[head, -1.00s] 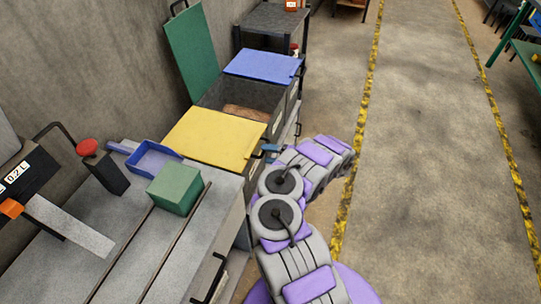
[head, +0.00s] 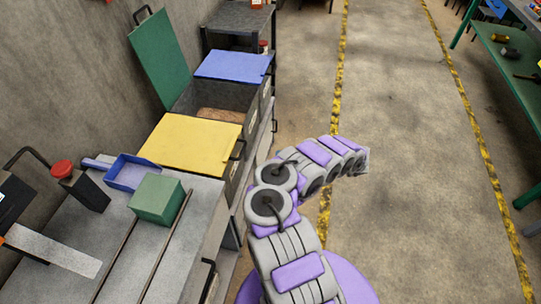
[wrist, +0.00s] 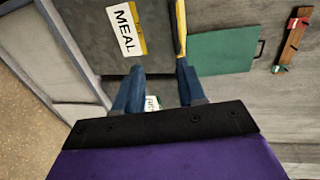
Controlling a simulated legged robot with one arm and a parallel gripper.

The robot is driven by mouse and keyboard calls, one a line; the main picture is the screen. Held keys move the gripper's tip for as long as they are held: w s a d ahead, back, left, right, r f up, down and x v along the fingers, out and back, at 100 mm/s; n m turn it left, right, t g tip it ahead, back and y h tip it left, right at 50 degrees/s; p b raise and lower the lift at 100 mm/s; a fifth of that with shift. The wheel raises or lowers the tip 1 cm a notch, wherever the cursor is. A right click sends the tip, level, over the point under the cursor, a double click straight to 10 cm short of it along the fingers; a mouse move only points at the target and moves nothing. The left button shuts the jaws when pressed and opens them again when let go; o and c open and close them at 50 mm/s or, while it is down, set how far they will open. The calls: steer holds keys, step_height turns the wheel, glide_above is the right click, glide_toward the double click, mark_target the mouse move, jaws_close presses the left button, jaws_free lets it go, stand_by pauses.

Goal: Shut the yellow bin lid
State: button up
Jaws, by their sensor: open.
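The yellow lid (head: 190,143) lies flat over its grey bin in the head view, with a dark handle at its right edge. I cannot tell whether it is fully seated. The strip runs close to the right finger; contact is unclear. In the head view my arm bends right, over the floor, and the fingers are not visible.
Behind the yellow lid, an open bin (head: 222,100) holds something brown; its green lid (head: 160,58) stands up against the wall. A blue lid (head: 233,66) lies flat beyond. A blue scoop (head: 132,172) and green box (head: 157,200) sit on the near counter. The aisle (head: 400,150) is clear.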

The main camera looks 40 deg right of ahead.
steer(key=v, duration=0.2)
steer(key=shift+s+d+r, duration=0.1)
steer(key=shift+s+d, duration=0.05)
steer(key=shift+s, duration=0.1)
stand_by(0.4)
